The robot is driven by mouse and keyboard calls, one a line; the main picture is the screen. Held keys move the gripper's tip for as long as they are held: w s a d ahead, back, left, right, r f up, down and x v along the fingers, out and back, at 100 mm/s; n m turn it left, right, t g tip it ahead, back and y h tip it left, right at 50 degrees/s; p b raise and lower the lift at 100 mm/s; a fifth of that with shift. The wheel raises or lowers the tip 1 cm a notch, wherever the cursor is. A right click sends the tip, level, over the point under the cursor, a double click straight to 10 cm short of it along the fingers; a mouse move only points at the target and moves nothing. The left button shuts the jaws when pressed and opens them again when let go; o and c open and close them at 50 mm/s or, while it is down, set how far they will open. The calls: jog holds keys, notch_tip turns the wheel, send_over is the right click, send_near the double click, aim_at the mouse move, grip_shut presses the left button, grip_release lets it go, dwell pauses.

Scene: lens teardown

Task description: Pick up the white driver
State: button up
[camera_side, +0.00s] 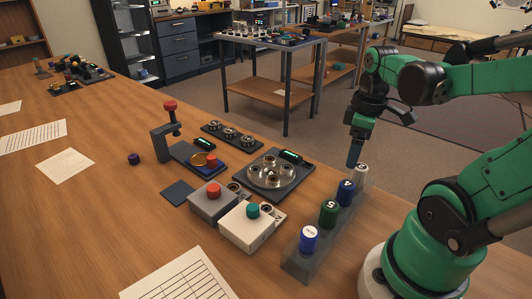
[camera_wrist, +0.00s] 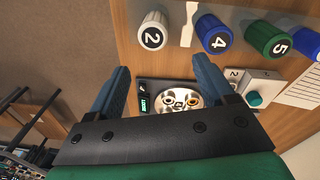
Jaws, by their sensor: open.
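The white driver (camera_side: 360,176), with a dark cap label reading 2, stands upright at the far end of a grey rack (camera_side: 298,262). My gripper (camera_side: 355,160) points down beside the white driver's top in the side view; I cannot tell the exact gap. In the wrist view my gripper (camera_wrist: 160,65) has its two blue fingers spread wide with nothing between them.
A blue driver (camera_side: 345,190) marked 4, a green driver (camera_side: 329,212) marked 5 and another blue driver (camera_side: 308,238) share the rack. A round metal tray (camera_side: 270,180), a white box (camera_side: 250,228) and a grey box (camera_side: 212,205) stand to the left.

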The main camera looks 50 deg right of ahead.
aim_at(362, 166)
jog(key=shift+s+d+f+g, duration=0.15)
jog(key=shift+s+d, duration=0.1)
jog(key=shift+s, duration=0.15)
jog(key=shift+s+d+g, duration=0.15)
jog(key=shift+s+d, duration=0.1)
jog(key=shift+s, duration=0.15)
jog(key=shift+f, duration=2.75)
grip_shut()
jog(key=shift+r, duration=0.15)
